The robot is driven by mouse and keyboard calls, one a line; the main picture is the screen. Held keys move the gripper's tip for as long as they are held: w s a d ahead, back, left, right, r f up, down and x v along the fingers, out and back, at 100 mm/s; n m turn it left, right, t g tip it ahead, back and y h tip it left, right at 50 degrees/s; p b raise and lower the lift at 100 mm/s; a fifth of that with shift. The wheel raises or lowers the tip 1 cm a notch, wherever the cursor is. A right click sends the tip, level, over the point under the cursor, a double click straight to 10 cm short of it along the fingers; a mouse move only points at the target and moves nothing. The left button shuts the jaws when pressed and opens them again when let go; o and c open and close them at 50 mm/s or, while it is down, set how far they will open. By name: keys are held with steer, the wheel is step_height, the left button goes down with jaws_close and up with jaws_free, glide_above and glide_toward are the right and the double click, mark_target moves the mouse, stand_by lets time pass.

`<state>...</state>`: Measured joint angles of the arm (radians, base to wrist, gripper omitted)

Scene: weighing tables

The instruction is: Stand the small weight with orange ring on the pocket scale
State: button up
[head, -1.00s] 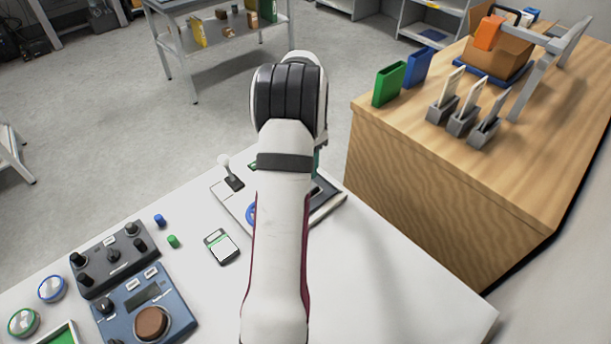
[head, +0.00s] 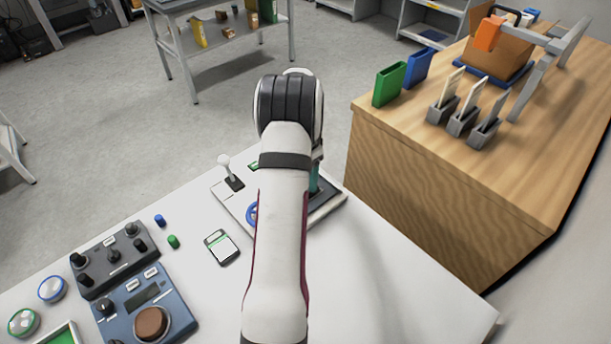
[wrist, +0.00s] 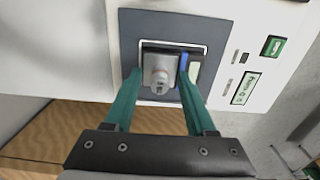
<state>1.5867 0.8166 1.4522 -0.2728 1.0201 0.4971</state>
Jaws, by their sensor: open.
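My gripper (wrist: 160,76) is open, its two teal fingers on either side of a small grey piece with a round knob (wrist: 160,72). This piece sits in a dark-framed recess and may be the weight; I cannot make out an orange ring on it. A narrow blue piece (wrist: 183,64) stands beside it, near the right fingertip. In the head view my arm hides the recess, and only part of a teal finger (head: 314,180) shows. A small device with a pale plate and green display strip (head: 222,247), apparently the pocket scale, lies on the white table, its plate empty.
The white panel (head: 228,204) around the recess carries a white-knobbed lever (head: 230,172). Small blue (head: 160,220) and green (head: 173,241) cylinders stand left of the scale. A grey control box (head: 113,259) and a blue scale (head: 145,308) are further left. The front right tabletop is clear.

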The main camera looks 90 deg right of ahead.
step_height(320, 180, up, 12)
steer(key=w+a+r+n, duration=0.3)
steer(key=w+a+n, duration=0.1)
steer(key=w+a, duration=0.55)
steer(key=w+a+r+n, duration=0.35)
steer(key=w+a, duration=0.45)
steer(key=w, duration=0.3)
steer(key=w+a+n+y, duration=0.15)
steer(key=a+n, duration=0.65)
steer(key=a, duration=1.4)
steer(key=s+a+f+n, duration=0.3)
steer(key=s+a+n, duration=0.3)
steer(key=a, duration=0.5)
steer(key=shift+s+a, duration=0.15)
steer(key=shift+s, duration=1.05)
